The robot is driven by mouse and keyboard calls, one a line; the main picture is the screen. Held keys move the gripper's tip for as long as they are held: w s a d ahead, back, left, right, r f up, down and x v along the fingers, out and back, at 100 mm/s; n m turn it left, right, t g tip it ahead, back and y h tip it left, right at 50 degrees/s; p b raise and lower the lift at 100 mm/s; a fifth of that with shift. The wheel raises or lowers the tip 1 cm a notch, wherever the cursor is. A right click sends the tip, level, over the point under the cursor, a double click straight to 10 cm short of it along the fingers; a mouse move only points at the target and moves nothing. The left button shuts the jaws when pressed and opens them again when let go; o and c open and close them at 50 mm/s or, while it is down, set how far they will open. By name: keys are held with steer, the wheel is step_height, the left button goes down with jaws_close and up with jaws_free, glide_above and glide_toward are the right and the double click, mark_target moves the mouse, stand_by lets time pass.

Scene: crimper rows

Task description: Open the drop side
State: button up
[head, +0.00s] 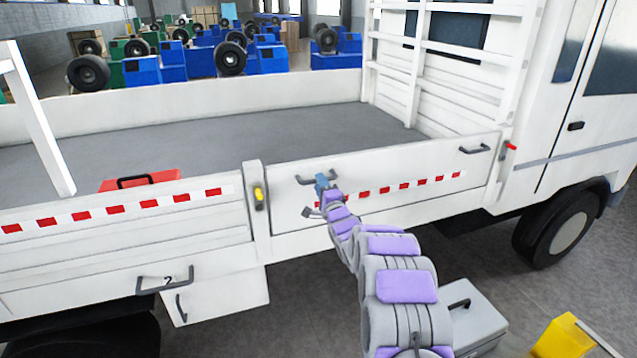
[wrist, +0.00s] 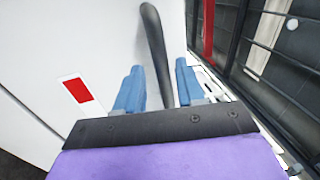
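The white drop side (head: 400,185) with a red-and-white stripe is upright on the truck's near side. A dark grab handle (head: 303,180) is near its left end and another handle (head: 474,149) near its right end. A yellow latch lever (head: 259,195) points up and down on the post at the left; a red lever (head: 511,146) sticks out sideways at the right post. My gripper (head: 322,184) is at the left handle. In the wrist view, its blue fingers (wrist: 159,88) are apart, with the dark handle bar (wrist: 155,45) between them and gaps visible beside it.
Another side panel (head: 110,225) continues left, with a red box (head: 140,180) behind it on the bed (head: 260,125). A grey case (head: 475,315) and a yellow object (head: 562,338) are on the floor near my arm. The front wheel (head: 562,230) is at right.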

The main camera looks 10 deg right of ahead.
steer(key=shift+x, duration=1.1)
jaws_close()
